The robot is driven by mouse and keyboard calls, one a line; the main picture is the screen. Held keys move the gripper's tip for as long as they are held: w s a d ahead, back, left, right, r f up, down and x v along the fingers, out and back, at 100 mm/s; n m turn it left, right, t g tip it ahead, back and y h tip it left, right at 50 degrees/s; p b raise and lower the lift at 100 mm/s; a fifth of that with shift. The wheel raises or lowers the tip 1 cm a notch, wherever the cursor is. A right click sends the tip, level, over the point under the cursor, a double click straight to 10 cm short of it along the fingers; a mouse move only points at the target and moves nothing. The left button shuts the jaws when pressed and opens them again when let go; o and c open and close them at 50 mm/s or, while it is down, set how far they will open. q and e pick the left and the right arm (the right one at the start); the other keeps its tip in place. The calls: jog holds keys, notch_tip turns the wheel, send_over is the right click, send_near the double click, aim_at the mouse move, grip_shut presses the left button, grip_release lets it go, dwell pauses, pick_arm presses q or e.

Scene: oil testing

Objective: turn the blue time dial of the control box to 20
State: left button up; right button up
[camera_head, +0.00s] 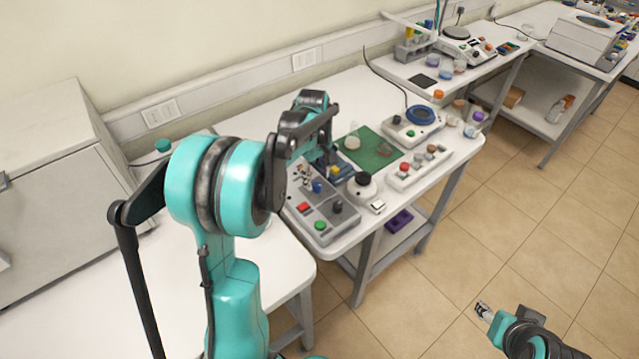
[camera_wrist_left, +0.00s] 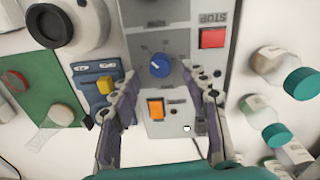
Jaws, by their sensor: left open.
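The control box (camera_head: 344,222) is a grey panel on the white bench, with a red and a green button. Its blue time dial (camera_head: 317,186) shows beside my left gripper (camera_head: 306,176). In the left wrist view the blue dial (camera_wrist_left: 160,65) sits on the panel between and just beyond the spread fingertips of my left gripper (camera_wrist_left: 161,78). The fingers are apart and hold nothing. A pale mark shows on the dial; its exact setting is too small to read. My right gripper (camera_head: 484,311) is low at the lower right, over the floor, far from the box.
An orange switch (camera_wrist_left: 155,108) and a red STOP button (camera_wrist_left: 212,38) lie near the dial. A blue device (camera_wrist_left: 97,82) stands left of it. Teal-capped bottles (camera_wrist_left: 303,84) stand on the right. A green mat (camera_head: 372,150) lies behind the box.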

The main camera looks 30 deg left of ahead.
aim_at(317, 187)
pick_arm(q)
jog(key=shift+f+b, duration=0.3)
jog(key=shift+f, duration=1)
grip_shut()
jog(key=shift+m, duration=0.4)
jog(key=m+p, duration=0.1)
jog(key=m, duration=0.3)
jog(key=shift+m, duration=0.4)
jog(key=m, duration=0.6)
jog(key=shift+w, duration=0.1)
